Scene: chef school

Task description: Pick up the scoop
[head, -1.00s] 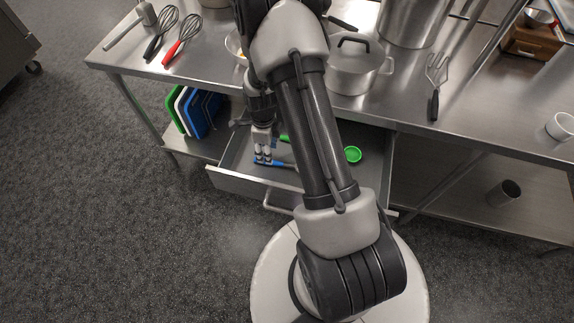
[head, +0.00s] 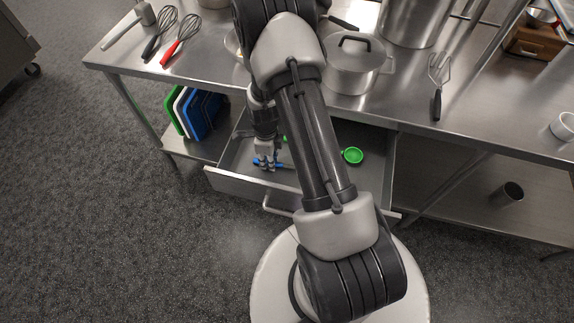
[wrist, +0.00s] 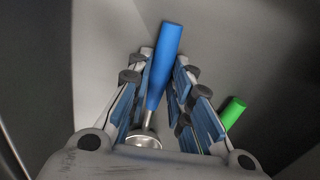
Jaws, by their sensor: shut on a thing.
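My gripper (head: 267,164) is inside the open drawer, its jaws closed about a blue-handled utensil (wrist: 163,65). In the wrist view, the blue handle runs between the finger pads, and a round metal part (wrist: 144,138) shows at its near end. The rest of that end is hidden by my gripper, so its full shape cannot be told. A green scoop with a round bowl (head: 353,156) lies in the drawer to the right. A green handle end (wrist: 235,111) shows right of my fingers in the wrist view. My arm hides the middle of the drawer.
The drawer's front wall (head: 235,184) stands close below my gripper. The steel table (head: 405,108) is above it, with a lidded pot (head: 352,70), whisks (head: 181,39) and a black-handled utensil (head: 437,95). Cutting boards (head: 195,112) stand on the shelf to the left.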

